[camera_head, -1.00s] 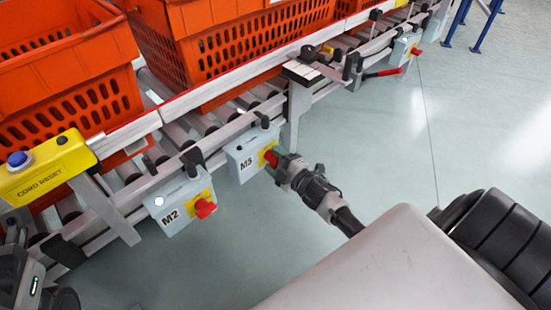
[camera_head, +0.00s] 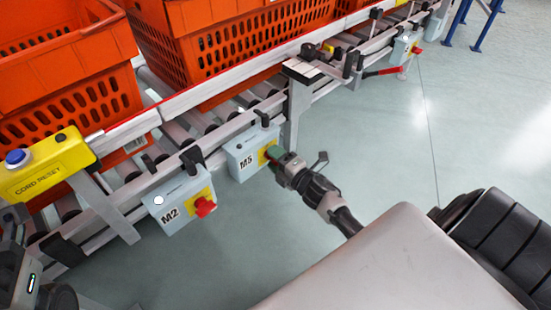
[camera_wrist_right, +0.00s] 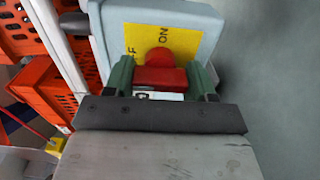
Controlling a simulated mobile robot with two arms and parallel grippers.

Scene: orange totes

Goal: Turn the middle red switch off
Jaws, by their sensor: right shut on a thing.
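The middle switch box (camera_head: 248,153) is pale blue-grey with a yellow plate and hangs on the conveyor's side rail. My right gripper (camera_head: 271,156) is at its front, covering most of the switch in the head view. In the right wrist view, the red switch (camera_wrist_right: 160,76) sits between the green fingers of my right gripper (camera_wrist_right: 162,84), which is shut on it. The red handle lies crosswise in that picture. "ON" on the yellow plate (camera_wrist_right: 187,42) is readable; the other word is partly hidden, showing "FF".
Switch box M2 (camera_head: 186,205), with a red knob (camera_head: 204,207), hangs to the left. A third box (camera_head: 402,47) is far right. Orange totes (camera_head: 235,40) stand on the conveyor. A yellow cord-reset box (camera_head: 47,168) is at left. Open floor (camera_head: 400,150) lies right of the gripper.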

